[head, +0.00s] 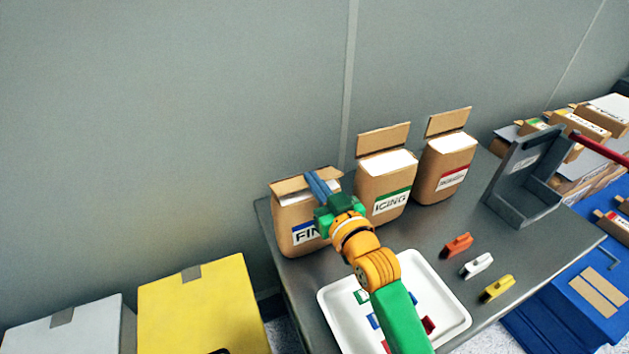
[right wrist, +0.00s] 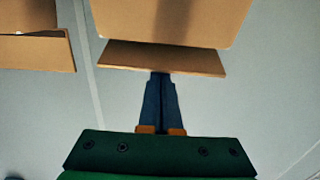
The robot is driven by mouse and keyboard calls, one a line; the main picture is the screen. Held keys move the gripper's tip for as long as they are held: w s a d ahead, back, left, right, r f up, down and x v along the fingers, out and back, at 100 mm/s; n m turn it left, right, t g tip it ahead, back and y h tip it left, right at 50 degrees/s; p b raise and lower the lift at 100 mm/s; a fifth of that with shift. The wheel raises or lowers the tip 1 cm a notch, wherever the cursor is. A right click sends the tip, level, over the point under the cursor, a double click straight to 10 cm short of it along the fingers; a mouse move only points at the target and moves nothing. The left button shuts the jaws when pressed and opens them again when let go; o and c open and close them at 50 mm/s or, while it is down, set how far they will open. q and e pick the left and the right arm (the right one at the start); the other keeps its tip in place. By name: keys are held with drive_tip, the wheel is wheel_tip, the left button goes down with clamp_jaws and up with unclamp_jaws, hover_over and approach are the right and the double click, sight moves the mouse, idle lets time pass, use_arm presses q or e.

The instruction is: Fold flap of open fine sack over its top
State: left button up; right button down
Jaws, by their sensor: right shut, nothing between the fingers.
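The fine sack (head: 292,231) is a brown paper bag with a blue label, upright at the left end of the grey table. Its flap (head: 292,184) leans up at the back edge of its top, lower than the flaps on the other sacks. My right gripper (head: 313,177) reaches over the sack top with its blue fingers together and empty, at the flap. In the right wrist view the fingertips (right wrist: 160,76) meet the edge of the flap (right wrist: 160,58); whether they touch is unclear. My right gripper partly hides the label. My left gripper is out of view.
The icing sack (head: 385,188) and a red-labelled sack (head: 445,172) stand to the right with raised flaps. A white tray (head: 328,310), several coloured clips and a grey stand (head: 520,175) share the table. A yellow box (head: 203,305) stands at lower left.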

sight(307, 217)
drive_tip(key=f+t+b, duration=0.1)
drive_tip(key=b, duration=0.2)
drive_tip(key=s+f+t+y+b, duration=0.1)
drive_tip(key=b, duration=0.2)
drive_tip(key=shift+d+f+t, duration=0.2)
drive_tip(key=shift+f+t, duration=0.1)
drive_tip(key=shift+f, duration=0.1)
